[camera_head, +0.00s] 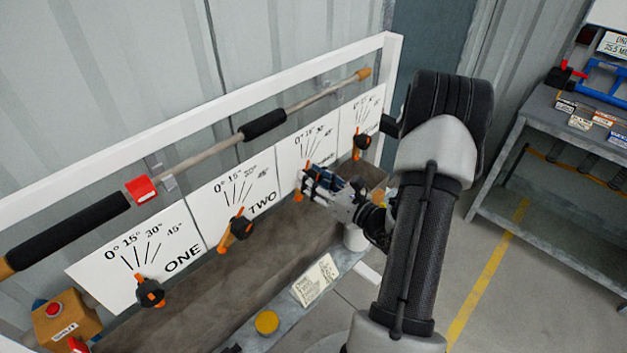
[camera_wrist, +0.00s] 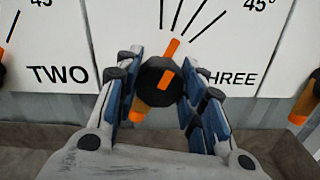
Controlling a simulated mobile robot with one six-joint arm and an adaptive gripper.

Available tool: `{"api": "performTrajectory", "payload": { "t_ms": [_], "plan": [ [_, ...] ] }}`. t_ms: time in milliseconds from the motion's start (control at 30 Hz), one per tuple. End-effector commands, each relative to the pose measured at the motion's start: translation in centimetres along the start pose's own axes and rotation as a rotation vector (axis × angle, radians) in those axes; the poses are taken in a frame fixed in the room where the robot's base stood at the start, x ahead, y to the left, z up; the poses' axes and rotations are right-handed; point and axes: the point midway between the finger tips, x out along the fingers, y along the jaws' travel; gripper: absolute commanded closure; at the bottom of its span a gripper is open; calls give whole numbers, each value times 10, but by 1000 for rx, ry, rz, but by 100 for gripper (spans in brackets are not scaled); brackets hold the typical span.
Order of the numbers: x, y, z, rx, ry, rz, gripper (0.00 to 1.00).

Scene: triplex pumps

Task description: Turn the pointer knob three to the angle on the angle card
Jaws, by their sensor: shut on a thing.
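Knob three (camera_wrist: 157,76), a black hub with an orange pointer, sits on the white panel marked THREE (camera_wrist: 262,45) in the wrist view. My gripper (camera_wrist: 156,88) has its blue-padded fingers on both sides of the knob, shut on it. The pointer tilts a little right of straight up, with its orange tail low on the left. In the head view my gripper (camera_head: 312,183) reaches in from the right and hides most of the knob. A pale card (camera_head: 316,281) with writing too small to read, perhaps the angle card, lies on the bench ledge.
Similar knobs one (camera_head: 151,292), two (camera_head: 237,227) and the far one (camera_head: 361,142) stand along the same row. A padded bar (camera_head: 210,152) runs above the panels. A yellow round cap (camera_head: 266,322) and an orange button box (camera_head: 66,322) are at the front.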

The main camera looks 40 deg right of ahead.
Motion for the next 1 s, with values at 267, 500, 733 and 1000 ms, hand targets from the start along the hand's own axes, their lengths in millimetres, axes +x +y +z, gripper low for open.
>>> {"api": "performTrajectory", "payload": {
  "t_ms": [267,500,733,1000],
  "plan": [
    [0,0,-1,-170,0,0,100],
    [0,0,0,-168,1,0,63],
    [0,0,0,-167,0,0,48],
    [0,0,0,-167,0,0,43]
  ]
}}
